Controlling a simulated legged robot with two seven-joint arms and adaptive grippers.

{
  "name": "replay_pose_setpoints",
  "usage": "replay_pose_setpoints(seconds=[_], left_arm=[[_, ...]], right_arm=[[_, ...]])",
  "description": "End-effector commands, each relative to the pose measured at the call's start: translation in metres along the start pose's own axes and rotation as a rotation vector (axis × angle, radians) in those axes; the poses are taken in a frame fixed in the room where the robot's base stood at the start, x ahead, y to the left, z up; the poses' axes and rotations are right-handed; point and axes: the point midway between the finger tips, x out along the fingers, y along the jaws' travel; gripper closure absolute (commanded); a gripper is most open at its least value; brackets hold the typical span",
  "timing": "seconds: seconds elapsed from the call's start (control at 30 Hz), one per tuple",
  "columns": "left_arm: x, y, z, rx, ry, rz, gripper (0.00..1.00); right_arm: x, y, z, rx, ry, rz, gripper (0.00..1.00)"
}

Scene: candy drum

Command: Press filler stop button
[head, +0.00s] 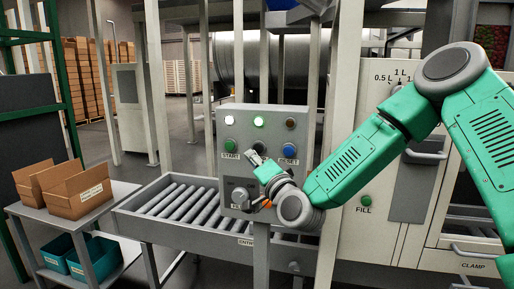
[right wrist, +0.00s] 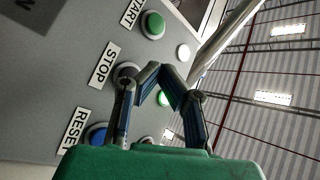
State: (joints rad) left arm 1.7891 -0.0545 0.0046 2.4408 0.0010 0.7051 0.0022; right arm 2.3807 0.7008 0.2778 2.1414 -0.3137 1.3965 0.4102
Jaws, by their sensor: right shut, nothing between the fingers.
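The grey control panel (head: 216,170) stands behind the roller conveyor. Its dark STOP button (right wrist: 126,68) sits between the green START button (right wrist: 153,25) and the blue RESET button (right wrist: 97,134) in the right wrist view. In the head view the stop button (head: 259,147) is partly covered by my right gripper (head: 252,157). My right gripper (right wrist: 160,70) is shut and empty, with its fingertips at the panel just beside the stop button. One finger covers part of that button; I cannot tell whether they touch. My left gripper is out of view.
Lit white (head: 228,121) and green (head: 258,122) lamps and a dark brown lamp (head: 290,123) sit above the buttons. A knob (head: 240,196) is below. The roller conveyor (head: 180,208) lies in front. A cart (head: 120,190) with open boxes (head: 82,197) stands left.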

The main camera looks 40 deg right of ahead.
Motion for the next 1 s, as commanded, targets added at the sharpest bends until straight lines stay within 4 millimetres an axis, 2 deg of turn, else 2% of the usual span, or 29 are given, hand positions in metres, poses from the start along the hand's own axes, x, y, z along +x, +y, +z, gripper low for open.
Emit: replay_pose_setpoints(seconds=[0.3,1.0], left_arm=[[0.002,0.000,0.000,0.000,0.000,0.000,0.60],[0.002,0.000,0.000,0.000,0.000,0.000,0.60]], right_arm=[[0.019,0.013,-0.013,-0.002,0.001,0.000,1.00],[0.021,0.016,-0.015,0.000,0.000,0.001,1.00]])
